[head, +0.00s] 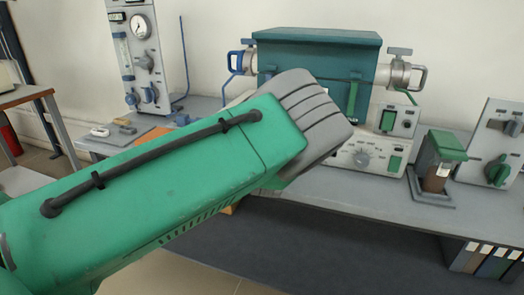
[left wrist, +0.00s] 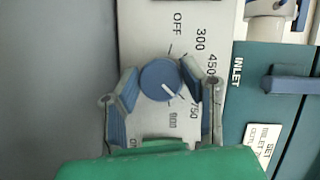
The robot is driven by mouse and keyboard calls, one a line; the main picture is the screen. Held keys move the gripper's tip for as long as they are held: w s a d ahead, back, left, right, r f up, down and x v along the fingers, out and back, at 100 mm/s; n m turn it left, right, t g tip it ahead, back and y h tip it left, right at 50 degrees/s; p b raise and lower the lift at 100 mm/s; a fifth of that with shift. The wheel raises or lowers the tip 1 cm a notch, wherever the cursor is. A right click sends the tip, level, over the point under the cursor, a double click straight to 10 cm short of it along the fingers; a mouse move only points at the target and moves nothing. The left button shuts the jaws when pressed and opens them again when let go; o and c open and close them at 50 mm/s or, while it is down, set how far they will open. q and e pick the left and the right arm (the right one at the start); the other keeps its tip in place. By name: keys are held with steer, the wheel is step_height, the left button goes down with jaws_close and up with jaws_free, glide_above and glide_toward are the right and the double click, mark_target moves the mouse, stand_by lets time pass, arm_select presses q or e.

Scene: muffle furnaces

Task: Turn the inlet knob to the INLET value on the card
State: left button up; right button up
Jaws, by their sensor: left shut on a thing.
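The inlet knob (left wrist: 152,76) is a round blue dial with a white pointer, on a pale plate marked OFF, 300, 450, 750 and 900. The pointer aims to the lower right, close to the 750 mark. My left gripper (left wrist: 161,73) is shut on the knob, one finger on each side. A white card (left wrist: 262,145) beginning "SET INLET" is on the teal surface beside the plate; its value is not legible. In the head view my green left arm hides the knob and the fingertips. My right gripper is not in view.
The teal-topped furnace (head: 318,55) stands behind my arm, with a white control panel (head: 365,157) below. A gauge stand (head: 140,60) is at the back left. A green-lidded jar (head: 440,160) and a grey box with a green knob (head: 497,170) stand at right.

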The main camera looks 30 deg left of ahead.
arm_select(q)
steer(key=shift+w+d, duration=0.15)
steer(key=shift+d, duration=0.15)
steer(key=o, duration=1.1)
steer(key=shift+d, duration=0.1)
steer(key=shift+o, duration=0.2)
steer(key=shift+s+d, duration=0.2)
steer(key=shift+s, duration=0.3)
steer(key=v, duration=1.1)
steer(key=shift+w+d, duration=0.1)
